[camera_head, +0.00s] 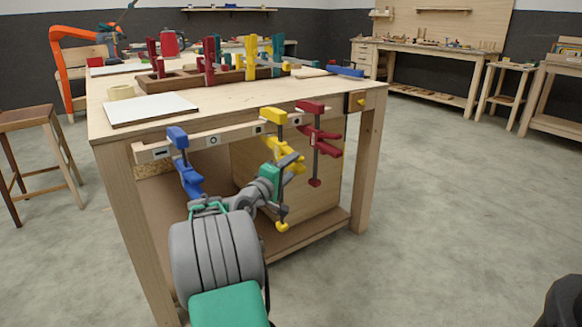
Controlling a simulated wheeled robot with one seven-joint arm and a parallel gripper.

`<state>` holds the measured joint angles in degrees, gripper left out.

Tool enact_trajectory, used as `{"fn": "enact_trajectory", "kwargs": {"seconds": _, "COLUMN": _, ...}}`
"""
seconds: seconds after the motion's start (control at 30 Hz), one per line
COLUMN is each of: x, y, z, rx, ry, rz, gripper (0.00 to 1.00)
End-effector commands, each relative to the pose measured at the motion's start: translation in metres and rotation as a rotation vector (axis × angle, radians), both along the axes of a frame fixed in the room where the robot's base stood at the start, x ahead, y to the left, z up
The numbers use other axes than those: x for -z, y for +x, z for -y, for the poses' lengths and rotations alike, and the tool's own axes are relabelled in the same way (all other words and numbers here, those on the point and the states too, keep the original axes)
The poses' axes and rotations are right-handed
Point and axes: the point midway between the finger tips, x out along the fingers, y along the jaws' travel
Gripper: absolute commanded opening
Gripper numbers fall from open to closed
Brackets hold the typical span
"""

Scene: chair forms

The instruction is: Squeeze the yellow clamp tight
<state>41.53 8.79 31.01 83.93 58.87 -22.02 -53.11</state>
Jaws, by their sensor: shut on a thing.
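The yellow clamp (274,117) hangs on the front edge of the workbench, between a blue clamp (178,138) and a red clamp (311,108). Its upper jaw sits on the wooden strip, and its bar and yellow foot (282,226) hang below. My gripper (292,163) is at the yellow clamp's handle and trigger, just under the strip, and is shut on it. My wrist and the arm hide part of the clamp's middle, and the fingertips are small and hard to make out.
The workbench (230,112) carries a wooden rack (205,80) of several coloured clamps, a white sheet (150,108) and a tape roll (121,91). A brown stool (35,120) stands at left. Open grey floor (450,210) lies to the right.

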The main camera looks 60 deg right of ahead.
Motion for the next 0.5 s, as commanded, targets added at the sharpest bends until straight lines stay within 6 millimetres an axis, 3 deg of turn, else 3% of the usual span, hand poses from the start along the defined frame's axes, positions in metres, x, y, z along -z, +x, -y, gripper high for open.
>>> {"fn": "enact_trajectory", "kwargs": {"seconds": 0.33, "x": -0.0022, "y": -0.0034, "z": -0.0072, "rx": 0.018, "ry": -0.002, "rz": 0.006, "gripper": 0.0}}
{"fn": "enact_trajectory", "kwargs": {"seconds": 0.37, "x": -0.0022, "y": -0.0034, "z": -0.0072, "rx": 0.018, "ry": -0.002, "rz": 0.006, "gripper": 0.48}}
{"fn": "enact_trajectory", "kwargs": {"seconds": 0.5, "x": -0.0039, "y": -0.0036, "z": -0.0072, "rx": 0.018, "ry": -0.002, "rz": 0.005, "gripper": 0.59}}
